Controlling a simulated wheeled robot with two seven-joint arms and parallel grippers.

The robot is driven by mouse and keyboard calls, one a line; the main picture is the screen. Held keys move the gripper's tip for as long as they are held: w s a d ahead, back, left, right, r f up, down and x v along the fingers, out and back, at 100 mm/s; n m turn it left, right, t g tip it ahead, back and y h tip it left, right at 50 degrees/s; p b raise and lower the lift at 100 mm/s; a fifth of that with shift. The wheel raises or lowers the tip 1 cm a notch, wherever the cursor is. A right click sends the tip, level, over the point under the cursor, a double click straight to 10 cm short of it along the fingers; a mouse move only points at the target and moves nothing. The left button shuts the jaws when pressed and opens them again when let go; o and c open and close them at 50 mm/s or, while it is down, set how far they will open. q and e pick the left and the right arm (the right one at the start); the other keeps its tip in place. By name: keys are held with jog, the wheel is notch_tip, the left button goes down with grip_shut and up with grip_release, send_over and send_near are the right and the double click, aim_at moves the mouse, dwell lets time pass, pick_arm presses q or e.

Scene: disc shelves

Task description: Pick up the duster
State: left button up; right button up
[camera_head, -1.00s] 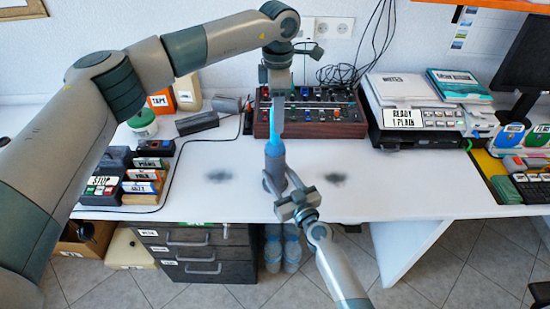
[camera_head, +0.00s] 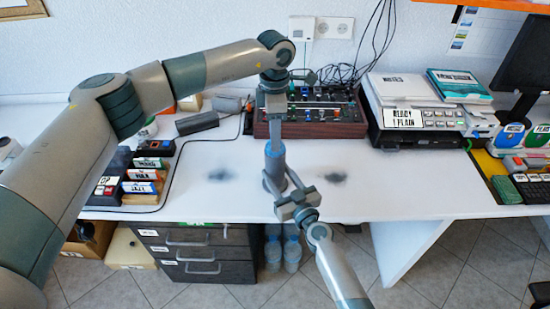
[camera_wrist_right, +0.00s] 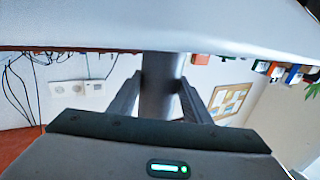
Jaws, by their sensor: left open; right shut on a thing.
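A grey-blue upright cylinder (camera_head: 275,163), apparently the duster, stands out above the front middle of the desk in the head view. My right gripper (camera_head: 291,190) is shut on its lower part from below right. In the right wrist view, the cylinder (camera_wrist_right: 160,85) sits between both fingers of the right gripper (camera_wrist_right: 160,90). My left gripper (camera_head: 274,105) points down right above the cylinder. It is open, but its fingers are seen edge-on. A narrow grey piece links the two in the picture; I cannot tell whether they touch.
Two dark smudges (camera_head: 335,178) lie on the white desk (camera_head: 400,190). A mixer (camera_head: 325,115) stands behind the arms, a printer (camera_head: 420,115) to the right, and labelled boxes (camera_head: 143,175) to the left. Drawers (camera_head: 200,255) and bottles (camera_head: 291,250) are below.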

pick_arm(q)
jog(key=shift+f, duration=0.15)
dwell(0.3)
grip_shut()
notch_tip(320, 180, up, 18)
dwell(0.7)
pick_arm(e)
jog(key=o, duration=1.1)
jog(key=shift+o, duration=0.2)
